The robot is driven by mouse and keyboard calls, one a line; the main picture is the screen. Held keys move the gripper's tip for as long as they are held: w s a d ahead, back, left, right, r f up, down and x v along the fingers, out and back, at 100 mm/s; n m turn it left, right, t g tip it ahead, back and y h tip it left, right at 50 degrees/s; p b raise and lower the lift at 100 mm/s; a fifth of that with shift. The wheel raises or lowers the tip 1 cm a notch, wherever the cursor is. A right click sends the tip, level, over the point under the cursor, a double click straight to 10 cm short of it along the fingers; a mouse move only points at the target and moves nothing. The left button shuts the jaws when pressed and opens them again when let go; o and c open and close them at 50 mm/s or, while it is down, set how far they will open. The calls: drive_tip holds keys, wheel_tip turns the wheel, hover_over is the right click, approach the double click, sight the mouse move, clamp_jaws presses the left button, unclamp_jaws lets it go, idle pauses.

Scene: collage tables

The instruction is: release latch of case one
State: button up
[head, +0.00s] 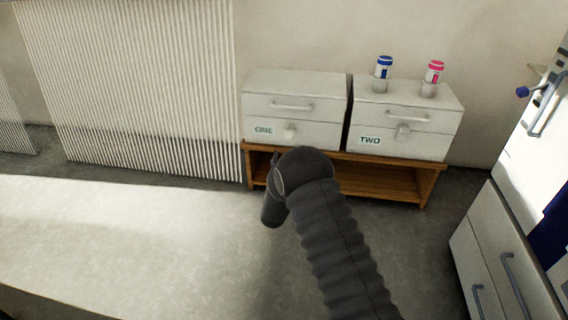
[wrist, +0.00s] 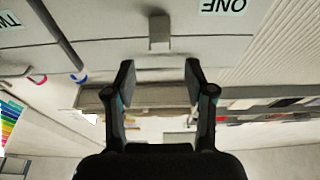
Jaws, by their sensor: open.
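Case one (head: 265,106) is a pale case with a handle (head: 291,106) and a green "ONE" label, on the left of the low wooden stand. Its small latch (head: 290,131) is on the front below the handle. In the wrist view, which is upside down, case one's front (wrist: 110,25) fills the top, with the latch (wrist: 159,32) hanging at the middle. My gripper (wrist: 159,75) is open and empty, its two fingers spread on either side of the latch's line. The fingertips look short of the latch and not touching it. In the head view my arm hides the gripper.
Case two (head: 438,121) stands to the right, with its own latch (head: 402,131). A blue-capped bottle (head: 383,70) and a pink-capped bottle (head: 434,75) stand on it. The wooden stand (head: 427,187) is under both. Pale drawers (head: 500,245) are at the right.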

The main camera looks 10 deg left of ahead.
drive_tip(key=shift+v, duration=1.05)
drive_tip(key=s+a+f+n+g+y, duration=0.25)
drive_tip(key=f+g, duration=0.45)
drive_tip(key=f, duration=0.7)
drive_tip(key=s+g, duration=0.5)
drive_tip(key=s, duration=0.2)
drive_tip(key=s+d+r+g+p, duration=0.1)
drive_tip(key=s+d+r+p, duration=0.2)
drive_tip(key=s+d+r, duration=0.6)
drive_tip(key=s+d+r+m+g+h+p, duration=0.1)
drive_tip(key=s+d+r+p, duration=0.3)
drive_tip(key=s+d+r, duration=0.6)
drive_tip(key=s+d+r+m+g+p, duration=0.1)
drive_tip(key=s+d+r+p, duration=0.2)
drive_tip(key=s+d+r, duration=0.7)
drive_tip(key=s+r, duration=0.4)
drive_tip(key=r, duration=0.5)
drive_tip(key=s+r, duration=0.4)
drive_tip(key=r, duration=0.5)
drive_tip(key=shift+s+d+r+h+p, duration=0.2)
drive_tip(key=shift+s+r+h+p, duration=0.1)
drive_tip(key=shift+s+h+p, duration=0.1)
